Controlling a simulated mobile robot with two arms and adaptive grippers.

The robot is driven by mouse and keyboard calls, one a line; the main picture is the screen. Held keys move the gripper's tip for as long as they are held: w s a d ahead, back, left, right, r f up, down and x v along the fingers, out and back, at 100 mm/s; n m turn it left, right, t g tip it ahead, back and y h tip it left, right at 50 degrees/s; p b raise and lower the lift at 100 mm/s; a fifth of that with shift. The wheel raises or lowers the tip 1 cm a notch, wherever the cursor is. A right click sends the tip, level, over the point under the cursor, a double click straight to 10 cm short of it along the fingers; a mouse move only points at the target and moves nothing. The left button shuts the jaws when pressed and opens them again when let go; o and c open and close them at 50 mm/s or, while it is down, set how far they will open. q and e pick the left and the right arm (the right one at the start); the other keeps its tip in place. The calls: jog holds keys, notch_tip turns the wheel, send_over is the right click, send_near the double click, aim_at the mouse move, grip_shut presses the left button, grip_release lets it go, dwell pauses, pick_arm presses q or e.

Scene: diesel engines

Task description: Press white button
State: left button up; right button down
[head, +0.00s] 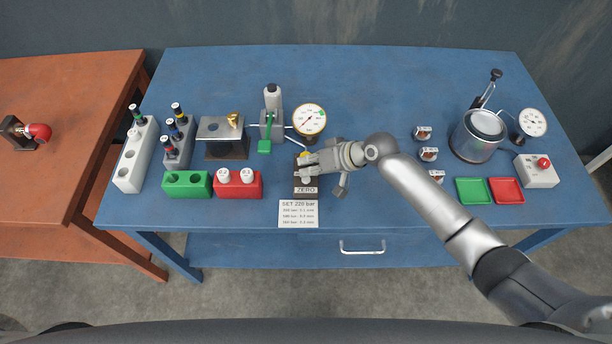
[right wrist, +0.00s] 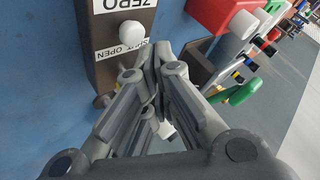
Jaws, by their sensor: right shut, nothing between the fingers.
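A dark box (head: 300,187) with a ZERO label stands near the front middle of the blue table. In the right wrist view a round white button (right wrist: 132,34) stands out from this box, between the ZERO label (right wrist: 118,4) and a second label. My right gripper (head: 300,167) is over the box in the head view and hides much of it. In the right wrist view its fingertips (right wrist: 154,62) are together and empty, close to the white button with a small gap in the picture. Whether they touch the box is unclear. My left gripper is not in view.
Behind the box stand a pressure gauge (head: 310,118) and a green-handled pump (head: 271,112). A red block (head: 238,190) with white caps and a green block (head: 187,186) are to the left. A metal pot (head: 476,142) and a red-button box (head: 538,172) are to the right.

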jog(key=shift+r, duration=0.1)
notch_tip(320, 180, up, 5)
jog(key=p, duration=0.4)
jog(key=shift+p, duration=0.4)
dwell(0.4)
